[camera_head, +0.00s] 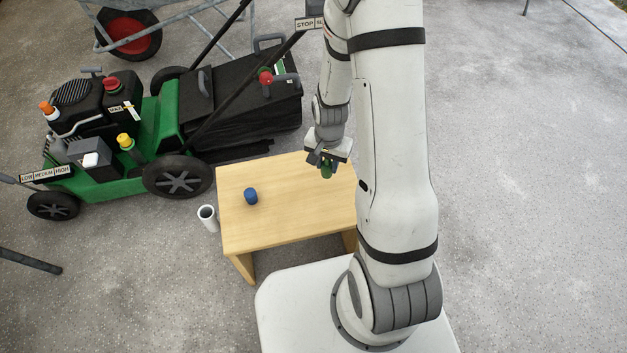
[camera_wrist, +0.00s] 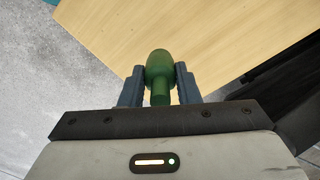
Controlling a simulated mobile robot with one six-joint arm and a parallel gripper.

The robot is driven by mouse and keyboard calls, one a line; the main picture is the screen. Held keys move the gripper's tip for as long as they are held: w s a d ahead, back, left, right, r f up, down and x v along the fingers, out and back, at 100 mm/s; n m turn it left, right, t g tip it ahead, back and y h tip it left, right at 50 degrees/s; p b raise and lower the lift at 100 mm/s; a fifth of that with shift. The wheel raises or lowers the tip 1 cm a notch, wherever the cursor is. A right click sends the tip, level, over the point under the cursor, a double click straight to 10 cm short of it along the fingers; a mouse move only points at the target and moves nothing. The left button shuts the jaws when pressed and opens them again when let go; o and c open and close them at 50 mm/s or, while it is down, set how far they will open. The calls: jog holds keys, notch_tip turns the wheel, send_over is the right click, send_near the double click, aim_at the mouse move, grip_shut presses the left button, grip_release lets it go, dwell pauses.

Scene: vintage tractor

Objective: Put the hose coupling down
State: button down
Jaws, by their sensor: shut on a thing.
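My gripper (camera_head: 326,168) is above the back right part of a small wooden table (camera_head: 285,205). It is shut on a green hose coupling (camera_head: 327,172). In the wrist view the green coupling (camera_wrist: 160,75) sits between the two dark fingers of my gripper (camera_wrist: 159,85), with its rounded end pointing away from the palm. The bare wooden table top (camera_wrist: 215,35) shows beyond it. The coupling appears to be above the table top; the exact gap cannot be told.
A white tube (camera_head: 208,217) stands on the floor left of the table. A green lawn mower (camera_head: 105,185) with a black grass bag (camera_head: 245,105) is behind left. The table's middle is clear.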

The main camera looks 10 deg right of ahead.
jog(key=shift+f+b, duration=0.7)
jog(key=shift+f, duration=1.85)
jog(key=shift+f, duration=0.1)
jog(key=c, duration=1.1)
grip_release()
notch_tip(320, 180, up, 13)
jog(key=p, duration=0.4)
jog(key=shift+f, duration=0.2)
jog(key=s+r+n, duration=0.2)
jog(key=s+r, duration=0.2)
jog(key=r, duration=0.2)
jog(key=s+a+r+n, duration=0.1)
jog(key=s+r+n, duration=0.1)
jog(key=s+r, duration=0.3)
jog(key=s+r+n+t, duration=0.1)
jog(key=s+r+n, duration=0.2)
jog(key=r, duration=0.6)
jog(key=shift+s+a+r, duration=0.1)
jog(key=shift+s+r, duration=0.05)
jog(key=shift+s, duration=0.3)
jog(key=shift+s+a+r, duration=0.1)
jog(key=shift+s, duration=0.35)
